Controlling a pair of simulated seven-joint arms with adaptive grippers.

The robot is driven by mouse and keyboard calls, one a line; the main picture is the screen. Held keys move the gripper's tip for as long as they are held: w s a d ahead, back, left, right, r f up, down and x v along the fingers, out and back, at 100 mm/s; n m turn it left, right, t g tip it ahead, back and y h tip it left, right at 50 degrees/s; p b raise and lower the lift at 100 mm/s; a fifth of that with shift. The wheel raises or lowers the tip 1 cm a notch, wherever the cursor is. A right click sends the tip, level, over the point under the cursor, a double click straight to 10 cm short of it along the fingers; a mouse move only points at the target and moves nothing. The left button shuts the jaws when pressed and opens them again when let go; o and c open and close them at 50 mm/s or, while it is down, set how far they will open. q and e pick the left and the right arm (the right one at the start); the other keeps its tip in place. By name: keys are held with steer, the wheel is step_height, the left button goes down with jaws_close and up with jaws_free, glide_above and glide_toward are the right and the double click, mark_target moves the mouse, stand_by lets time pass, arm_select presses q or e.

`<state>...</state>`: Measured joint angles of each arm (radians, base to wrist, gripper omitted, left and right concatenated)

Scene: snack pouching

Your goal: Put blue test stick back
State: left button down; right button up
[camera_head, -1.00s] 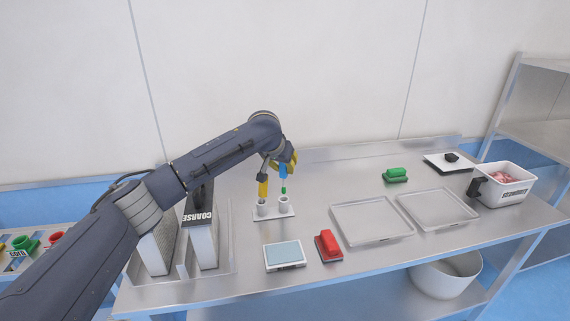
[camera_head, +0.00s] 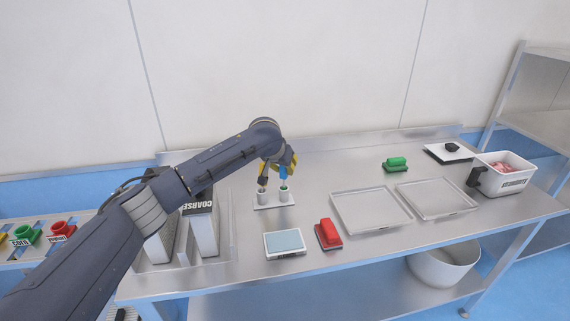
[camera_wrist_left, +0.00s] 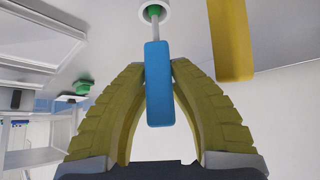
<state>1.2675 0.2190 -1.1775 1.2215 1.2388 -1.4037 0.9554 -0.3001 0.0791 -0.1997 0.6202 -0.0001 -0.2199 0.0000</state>
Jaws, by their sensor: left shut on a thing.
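My left gripper (camera_head: 284,165) is shut on the blue test stick (camera_head: 284,173), just above the white stick holder (camera_head: 274,201). In the left wrist view, the blue handle (camera_wrist_left: 159,85) is between the two yellow fingers. Its pale shaft ends in a green tip at the mouth of the white cup. In the head view, the tip is at the right cup (camera_head: 284,196); how deep it sits is hard to tell. The left cup (camera_head: 262,198) is beside it. A yellow stick (camera_wrist_left: 230,40) shows beside the blue one in the wrist view. My right gripper is not in view.
A flat device with a pale screen (camera_head: 284,244) and a red-handled block (camera_head: 328,234) are in front of the holder. Two metal trays (camera_head: 371,231) lie to the right. Tall containers marked COARSE (camera_head: 204,232) stand to the left, under my arm.

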arm_select(q)
steer(key=shift+f, duration=1.05)
steer(key=shift+f, duration=0.45)
stand_by(0.4)
jaws_free()
stand_by(0.8)
steer(key=shift+r, duration=0.15)
stand_by(0.5)
steer(key=v, duration=1)
steer(key=shift+s+r, duration=0.25)
stand_by(1.4)
steer(key=shift+a, duration=0.1)
steer(key=shift+r, duration=0.1)
